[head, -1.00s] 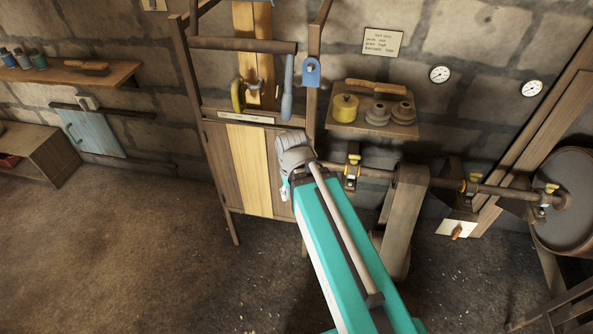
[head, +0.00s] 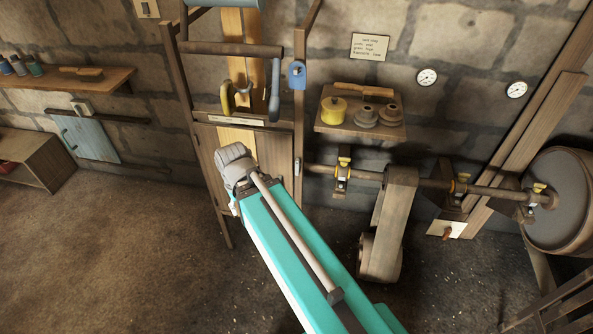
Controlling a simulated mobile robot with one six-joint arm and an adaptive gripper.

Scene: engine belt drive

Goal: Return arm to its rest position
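My teal arm reaches from the bottom edge up to the middle of the head view. Its grey end joint is in front of the lower panel of the wooden frame (head: 285,160). My gripper cannot be made out; the arm's end hides it or it is too small to tell. The arm appears clear of the shelf and the belt, though its exact distance from the wooden frame cannot be told.
Right of my arm, a belt (head: 394,215) hangs from a horizontal shaft (head: 485,190) that leads to a large drum (head: 568,200). A shelf (head: 340,128) holds a yellow tin (head: 333,109). A lever (head: 274,95) hangs on the frame. Floor is open at left.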

